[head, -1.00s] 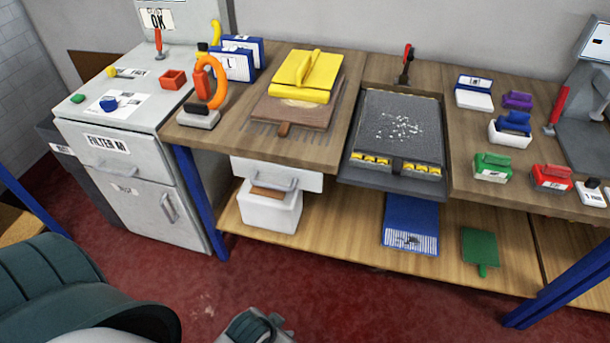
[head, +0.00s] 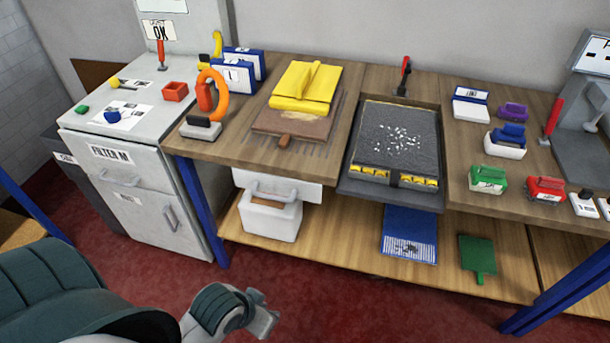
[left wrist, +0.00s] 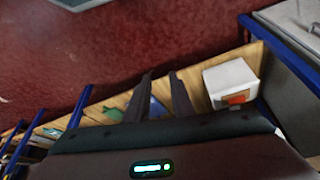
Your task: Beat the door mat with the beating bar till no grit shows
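The dark grey door mat (head: 382,153) lies in a recessed tray on the bench, with white grit scattered over its middle and upper part. Black and yellow blocks (head: 420,183) run along its front edge. I cannot surely tell which thing is the beating bar; a red-handled lever (head: 404,67) stands upright behind the mat. My left gripper (head: 265,312) is low in front of the bench, over the red floor, well away from the mat. In the left wrist view its two dark fingers (left wrist: 160,90) are apart with nothing between them. My right gripper is not in view.
An orange ring tool (head: 212,95) stands further left. Several coloured brushes or blocks (head: 489,178) stand right. A lower shelf (head: 340,235) holds a white bin (head: 270,218) and blue mat (head: 409,226).

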